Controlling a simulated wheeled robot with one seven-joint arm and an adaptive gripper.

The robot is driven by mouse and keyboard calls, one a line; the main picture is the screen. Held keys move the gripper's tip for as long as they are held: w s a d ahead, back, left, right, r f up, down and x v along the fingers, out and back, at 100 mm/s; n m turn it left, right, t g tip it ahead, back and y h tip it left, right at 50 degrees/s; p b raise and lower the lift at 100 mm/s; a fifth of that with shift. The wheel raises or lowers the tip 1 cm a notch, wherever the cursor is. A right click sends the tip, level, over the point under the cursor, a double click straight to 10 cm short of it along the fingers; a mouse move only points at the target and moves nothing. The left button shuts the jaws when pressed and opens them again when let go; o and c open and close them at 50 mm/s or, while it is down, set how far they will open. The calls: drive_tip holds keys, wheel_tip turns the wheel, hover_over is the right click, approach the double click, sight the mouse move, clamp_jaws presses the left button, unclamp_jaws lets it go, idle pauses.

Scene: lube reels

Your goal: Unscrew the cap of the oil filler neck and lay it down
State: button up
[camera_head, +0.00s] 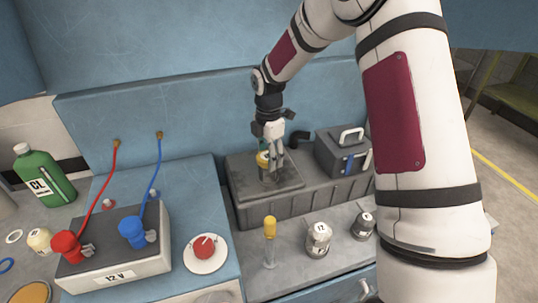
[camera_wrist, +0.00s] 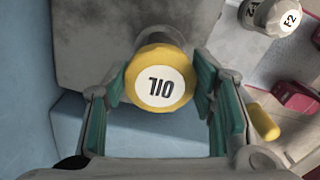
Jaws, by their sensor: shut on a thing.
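In the head view my gripper (camera_head: 269,157) points down over the grey engine block (camera_head: 240,190), shut on the yellow cap (camera_head: 262,159). The filler neck is mostly hidden by the cap and the fingers, so I cannot tell whether the cap is still seated on it.
A dark box with a handle (camera_head: 343,153) stands right of my gripper. In front are a yellow-handled tool (camera_head: 269,238) and silver canisters (camera_head: 318,240). A battery (camera_head: 115,250) with red and blue clamps, a red knob (camera_head: 204,247) and a green bottle (camera_head: 42,175) are left.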

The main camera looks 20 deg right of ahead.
drive_tip(key=shift+s+f+n, duration=0.1)
drive_tip(key=shift+f+n, duration=0.1)
drive_tip(key=shift+n, duration=0.8)
drive_tip(key=shift+n, duration=1.2)
drive_tip(key=shift+a+n+p, duration=0.1)
drive_tip(key=shift+n+p, duration=0.25)
drive_tip(key=shift+n, duration=1.05)
drive_tip(key=shift+n, duration=0.7)
drive_tip(key=n, duration=0.3)
drive_tip(key=shift+f+n, duration=0.1)
drive_tip(key=shift+n, duration=0.3)
